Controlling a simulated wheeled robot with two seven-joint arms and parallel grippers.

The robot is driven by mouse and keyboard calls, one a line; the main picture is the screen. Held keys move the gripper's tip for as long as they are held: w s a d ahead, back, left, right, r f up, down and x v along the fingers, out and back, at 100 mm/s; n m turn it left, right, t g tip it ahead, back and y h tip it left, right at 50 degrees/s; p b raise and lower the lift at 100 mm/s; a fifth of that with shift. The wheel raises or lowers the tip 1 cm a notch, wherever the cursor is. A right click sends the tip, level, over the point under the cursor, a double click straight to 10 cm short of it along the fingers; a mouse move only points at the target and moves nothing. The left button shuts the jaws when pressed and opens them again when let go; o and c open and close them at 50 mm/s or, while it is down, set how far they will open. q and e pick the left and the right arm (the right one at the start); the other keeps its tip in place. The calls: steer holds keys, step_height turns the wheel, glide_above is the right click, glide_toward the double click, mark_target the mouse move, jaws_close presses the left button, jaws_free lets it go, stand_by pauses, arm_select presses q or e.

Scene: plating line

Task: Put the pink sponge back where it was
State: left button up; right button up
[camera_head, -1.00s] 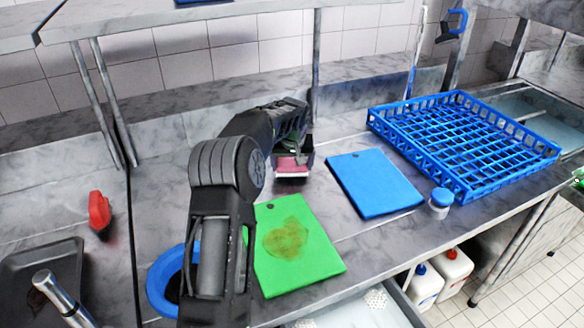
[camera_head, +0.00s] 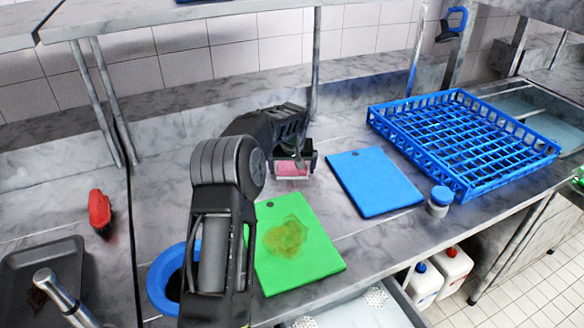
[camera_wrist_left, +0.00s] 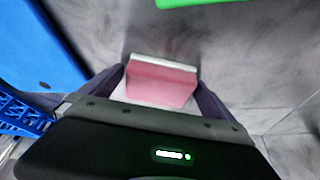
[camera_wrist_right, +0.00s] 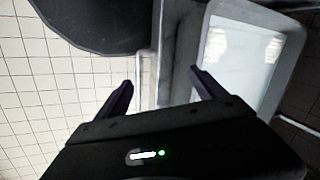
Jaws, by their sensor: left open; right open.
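The pink sponge (camera_head: 292,169) has a white layer and sits on the grey counter, behind the green board and left of the blue board. My left gripper (camera_head: 294,160) is at the sponge, with its jaws open. In the left wrist view, the sponge (camera_wrist_left: 161,84) lies between the two open fingers (camera_wrist_left: 160,90), with a narrow gap visible on each side. My right gripper (camera_wrist_right: 158,88) shows only in the right wrist view, open and empty, with floor tiles and a white container beyond it.
A stained green board (camera_head: 308,262) and a blue board (camera_head: 373,182) lie on the counter. A red object (camera_head: 99,211), a dark tray (camera_head: 72,262) and a blue ring-shaped item (camera_head: 160,283) are at left.

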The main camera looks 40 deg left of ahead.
arm_select(q)
steer(key=b+v, duration=0.2)
steer(key=v, duration=1)
steer(key=shift+r, duration=0.2)
steer(key=shift+w, duration=0.1)
stand_by(0.3)
